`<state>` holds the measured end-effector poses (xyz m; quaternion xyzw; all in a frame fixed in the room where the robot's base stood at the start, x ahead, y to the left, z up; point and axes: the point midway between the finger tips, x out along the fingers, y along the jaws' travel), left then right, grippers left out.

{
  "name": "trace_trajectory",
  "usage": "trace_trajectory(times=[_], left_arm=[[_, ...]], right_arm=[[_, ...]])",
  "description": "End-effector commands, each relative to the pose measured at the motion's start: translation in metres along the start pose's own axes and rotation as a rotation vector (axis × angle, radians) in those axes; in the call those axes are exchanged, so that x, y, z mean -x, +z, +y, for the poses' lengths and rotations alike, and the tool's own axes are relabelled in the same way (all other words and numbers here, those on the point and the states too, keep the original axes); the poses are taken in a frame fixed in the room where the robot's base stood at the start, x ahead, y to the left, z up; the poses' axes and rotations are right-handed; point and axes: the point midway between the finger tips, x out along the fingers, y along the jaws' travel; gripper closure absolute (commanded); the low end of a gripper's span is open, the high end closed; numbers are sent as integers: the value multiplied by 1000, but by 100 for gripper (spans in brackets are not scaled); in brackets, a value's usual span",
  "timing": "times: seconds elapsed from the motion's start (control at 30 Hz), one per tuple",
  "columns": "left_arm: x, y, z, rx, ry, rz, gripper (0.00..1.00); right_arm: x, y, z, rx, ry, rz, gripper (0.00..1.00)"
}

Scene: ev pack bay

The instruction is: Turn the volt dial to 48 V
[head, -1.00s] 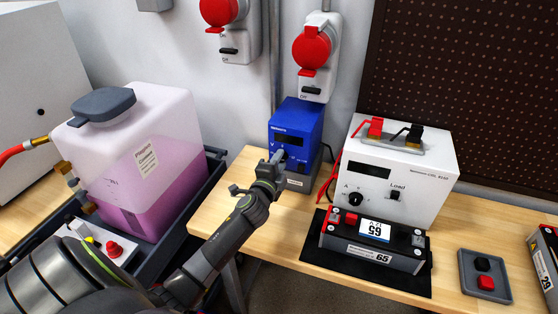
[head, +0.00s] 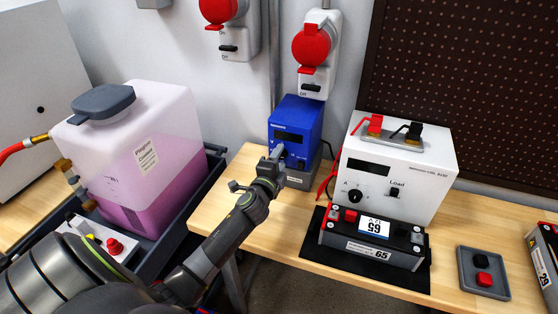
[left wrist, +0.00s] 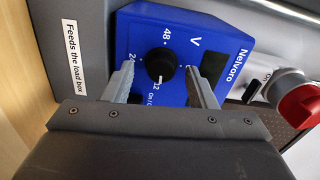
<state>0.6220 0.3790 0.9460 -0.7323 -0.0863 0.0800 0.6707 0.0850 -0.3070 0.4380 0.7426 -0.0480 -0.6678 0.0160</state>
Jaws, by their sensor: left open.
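The blue power supply (head: 296,117) stands at the back of the wooden bench. In the left wrist view its face (left wrist: 205,28) carries a black volt dial (left wrist: 159,63) with a white pointer line. The line points down in the picture, towards the 12 mark; the 48 mark (left wrist: 168,37) lies above the dial and 24 to its left. My left gripper (head: 277,154) is at the front of the supply. In the left wrist view its open fingers (left wrist: 160,84) stand on either side of the dial, with gaps between them and it. My right gripper is not in view.
A white load box (head: 415,175) stands right of the supply, with a battery module (head: 340,236) on a black mat in front. A tank of pink liquid (head: 175,100) stands left. Red-capped wall sockets (head: 312,45) hang above. Bare bench lies left of the supply.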

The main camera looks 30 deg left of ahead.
Motion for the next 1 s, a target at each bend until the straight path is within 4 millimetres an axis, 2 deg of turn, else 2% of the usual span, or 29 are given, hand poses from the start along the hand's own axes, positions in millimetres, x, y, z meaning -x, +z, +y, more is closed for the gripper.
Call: trace_trajectory(times=[0.17, 0.37, 0.8, 1.0], left_arm=[[2, 0, 0, 0, -1, 0, 48], [23, 0, 1, 0, 1, 0, 48], [118, 0, 2, 2, 2, -1, 48], [154, 0, 2, 2, 2, -1, 48]], right_arm=[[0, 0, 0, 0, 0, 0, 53], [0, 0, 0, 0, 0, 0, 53], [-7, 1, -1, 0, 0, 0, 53], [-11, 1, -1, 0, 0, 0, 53]])
